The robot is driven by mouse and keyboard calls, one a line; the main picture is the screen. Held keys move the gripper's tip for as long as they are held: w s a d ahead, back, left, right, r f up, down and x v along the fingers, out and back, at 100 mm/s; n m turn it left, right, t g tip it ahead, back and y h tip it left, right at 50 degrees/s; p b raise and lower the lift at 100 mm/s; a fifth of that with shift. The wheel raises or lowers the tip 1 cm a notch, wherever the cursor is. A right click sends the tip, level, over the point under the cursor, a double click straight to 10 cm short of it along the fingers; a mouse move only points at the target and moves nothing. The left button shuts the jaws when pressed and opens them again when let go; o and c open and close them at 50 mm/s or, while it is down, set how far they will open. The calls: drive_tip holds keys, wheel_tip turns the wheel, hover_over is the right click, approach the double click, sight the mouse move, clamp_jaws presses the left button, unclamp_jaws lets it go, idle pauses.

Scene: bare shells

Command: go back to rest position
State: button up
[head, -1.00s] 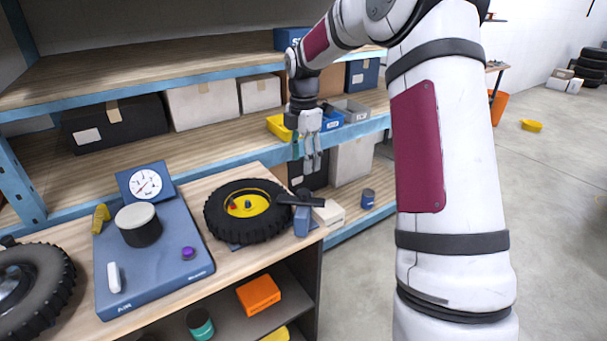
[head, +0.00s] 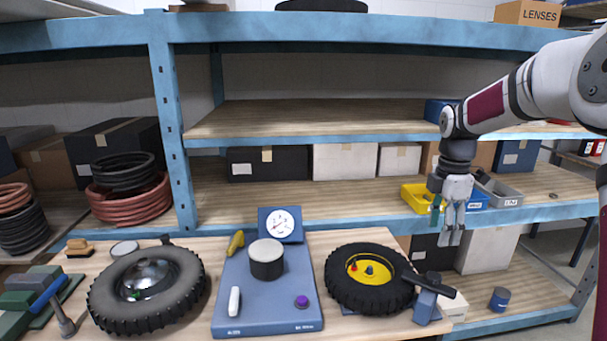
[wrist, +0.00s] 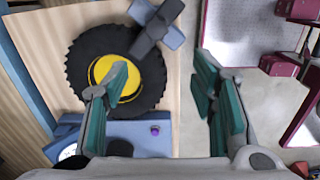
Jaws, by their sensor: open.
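My gripper (head: 451,226) is in the right part of the head view, fingers pointing down, in front of the shelf and beyond the bench's right end. In the wrist view its two teal-padded fingers (wrist: 160,115) stand wide apart with nothing between them. The yellow-hubbed tire (head: 368,276) lies on the workbench (head: 205,240) to the left of my gripper and apart from it. It also shows in the wrist view (wrist: 75,70), partly behind one finger.
A blue gauge unit (head: 266,316) and a grey-hubbed tire (head: 106,309) take up the bench's middle and left. A blue-framed shelf (head: 330,218) stands close behind. Yellow (head: 411,196) and grey (head: 503,196) bins sit close to my gripper.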

drive_tip(key=s+a+r+m+t+h, duration=0.1)
drive_tip(key=s+a+r+m+t, duration=0.1)
drive_tip(key=s+a+r+m, duration=0.8)
drive_tip(key=s+a+f+m+t, duration=0.1)
drive_tip(key=s+a+m, duration=0.1)
drive_tip(key=s, duration=0.4)
drive_tip(key=s+a+f+m+t+y+b, duration=0.1)
drive_tip(key=s+a+m, duration=0.1)
drive_tip(key=s, duration=0.4)
drive_tip(key=s+a+f+m+t, duration=0.1)
drive_tip(key=s+a+m, duration=0.1)
drive_tip(key=s, duration=0.4)
drive_tip(key=shift+a+m+b, duration=0.3)
drive_tip(key=shift+m+b, duration=0.1)
drive_tip(key=shift+m, duration=0.4)
drive_tip(key=shift+f, duration=0.1)
drive_tip(key=shift+c, duration=0.6)
